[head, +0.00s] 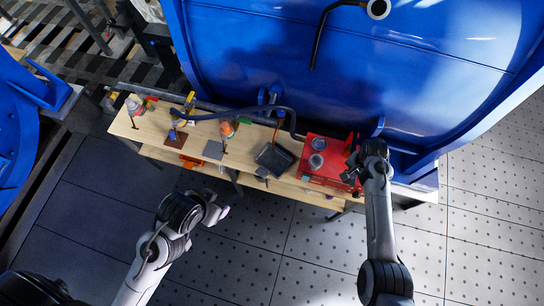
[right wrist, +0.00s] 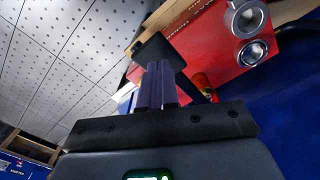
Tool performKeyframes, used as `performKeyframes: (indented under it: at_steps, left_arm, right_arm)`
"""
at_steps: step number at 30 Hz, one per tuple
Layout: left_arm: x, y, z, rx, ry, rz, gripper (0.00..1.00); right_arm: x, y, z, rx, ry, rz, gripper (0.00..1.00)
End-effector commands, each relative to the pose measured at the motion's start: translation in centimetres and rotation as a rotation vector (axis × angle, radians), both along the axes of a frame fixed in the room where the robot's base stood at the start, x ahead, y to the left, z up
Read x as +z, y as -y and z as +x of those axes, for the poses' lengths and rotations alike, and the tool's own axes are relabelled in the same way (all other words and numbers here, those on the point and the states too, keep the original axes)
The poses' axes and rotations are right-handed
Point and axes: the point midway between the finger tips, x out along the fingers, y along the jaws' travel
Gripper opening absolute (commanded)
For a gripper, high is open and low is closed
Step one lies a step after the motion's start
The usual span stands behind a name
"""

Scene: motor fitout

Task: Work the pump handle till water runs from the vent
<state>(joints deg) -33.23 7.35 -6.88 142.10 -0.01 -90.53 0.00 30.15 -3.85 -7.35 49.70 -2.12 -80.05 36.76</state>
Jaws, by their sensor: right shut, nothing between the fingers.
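The red pump box (head: 325,158) stands at the right end of the wooden bench, with two round grey fittings on top. It also shows in the right wrist view (right wrist: 215,50). My right gripper (head: 353,172) is at the box's right side. In the right wrist view its fingers (right wrist: 156,85) are together and empty. A black flat piece on a dark bar (right wrist: 155,50) lies just beyond the fingertips; it may be the pump handle, and I cannot tell if they touch. My left gripper (head: 218,210) hangs in front of the bench, its fingers unclear. I see no running water.
The wooden bench (head: 160,140) holds several tools, a black tray (head: 273,158) and a dark hose (head: 240,112). The big blue tank (head: 350,75) rises behind it, with a black bent pipe (head: 318,40) on it. The floor in front is clear.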

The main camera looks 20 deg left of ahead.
Motion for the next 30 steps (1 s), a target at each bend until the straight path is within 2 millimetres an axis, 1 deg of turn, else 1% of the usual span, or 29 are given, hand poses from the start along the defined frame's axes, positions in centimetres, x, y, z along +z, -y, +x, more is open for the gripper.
performKeyframes:
  at_steps: [1, 3, 19, 21, 26, 30]
  left_arm:
    - [-1.0, 0.0, 0.0, 0.0, 0.0, 0.0, 0.65]
    - [-1.7, 0.0, 0.0, 0.0, 0.0, 0.0, 0.65]
    - [-7.0, 0.3, 0.0, 0.009, 0.0, -0.014, 0.65]
    - [-6.5, 0.3, 0.0, 0.009, -0.005, -0.013, 0.65]
    - [-5.6, 0.3, 0.0, 0.008, -0.001, -0.013, 0.65]
    - [-4.0, 0.2, 0.0, 0.006, 0.0, -0.009, 0.65]
  right_arm:
    - [-1.0, 0.0, 0.0, 0.0, -0.001, 0.0, 0.0]
    - [-1.8, 0.0, 0.1, 0.0, -0.001, 0.0, 0.0]
    - [-7.6, -0.1, 0.8, 0.0, 0.0, 0.001, 0.0]
    - [-6.8, -0.1, 0.9, 0.0, 0.001, 0.0, 0.0]
    - [-6.2, 0.0, 0.8, 0.0, 0.001, 0.0, 0.0]
    - [-4.8, 0.0, 0.7, -0.001, 0.001, 0.0, 0.0]
